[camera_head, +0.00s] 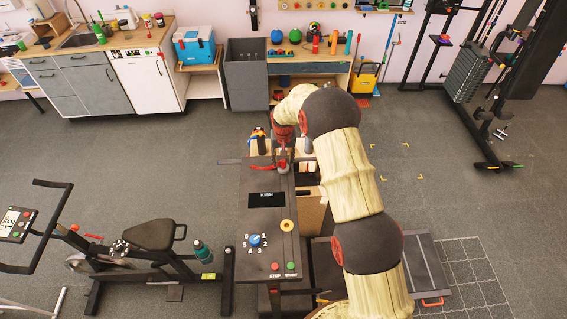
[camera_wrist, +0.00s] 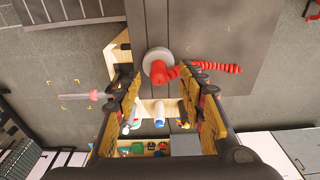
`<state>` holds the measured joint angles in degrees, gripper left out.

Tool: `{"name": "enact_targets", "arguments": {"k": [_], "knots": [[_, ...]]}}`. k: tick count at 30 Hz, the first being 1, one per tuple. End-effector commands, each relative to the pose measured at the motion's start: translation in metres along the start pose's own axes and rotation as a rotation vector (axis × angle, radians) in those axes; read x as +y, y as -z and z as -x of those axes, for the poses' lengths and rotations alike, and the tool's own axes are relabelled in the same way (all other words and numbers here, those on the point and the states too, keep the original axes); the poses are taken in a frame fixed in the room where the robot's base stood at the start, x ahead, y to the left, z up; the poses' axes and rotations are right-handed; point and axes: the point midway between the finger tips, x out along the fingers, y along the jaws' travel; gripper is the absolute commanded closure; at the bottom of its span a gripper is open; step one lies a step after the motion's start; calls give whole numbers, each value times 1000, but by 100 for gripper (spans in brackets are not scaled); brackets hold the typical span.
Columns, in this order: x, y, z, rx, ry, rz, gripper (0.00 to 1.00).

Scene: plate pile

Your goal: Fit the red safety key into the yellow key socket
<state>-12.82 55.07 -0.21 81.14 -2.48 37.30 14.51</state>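The red safety key (camera_wrist: 160,72) shows in the wrist view as a red grip on a round grey disc, with a red coiled cord (camera_wrist: 215,67) running right. In the head view, red parts of the key (camera_head: 283,166) show at the far end of the dark console, partly hidden by my gripper. My gripper (camera_wrist: 164,84) is open, its two fingers apart with the red grip just beyond and between the tips. I cannot tell whether they touch it. The yellow key socket (camera_head: 287,225) is a ring on the console's right side, with nothing in it.
The console (camera_head: 257,222) carries a display (camera_head: 267,200), a blue dial (camera_head: 254,240), a red stop button (camera_head: 275,267) and a green start button (camera_head: 291,266). An exercise bike (camera_head: 152,235) stands at left. My arm covers the area right of the console.

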Motion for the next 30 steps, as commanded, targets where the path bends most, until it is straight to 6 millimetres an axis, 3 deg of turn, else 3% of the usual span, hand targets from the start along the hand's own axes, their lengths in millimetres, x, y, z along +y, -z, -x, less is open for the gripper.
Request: {"name": "enact_targets", "arguments": {"k": [7, 16, 30], "knots": [[2, 1, -24, 0, 0, 0, 60], [2, 1, -28, 1, 0, 0, 60], [2, 1, -28, 0, 0, 0, 86]]}}
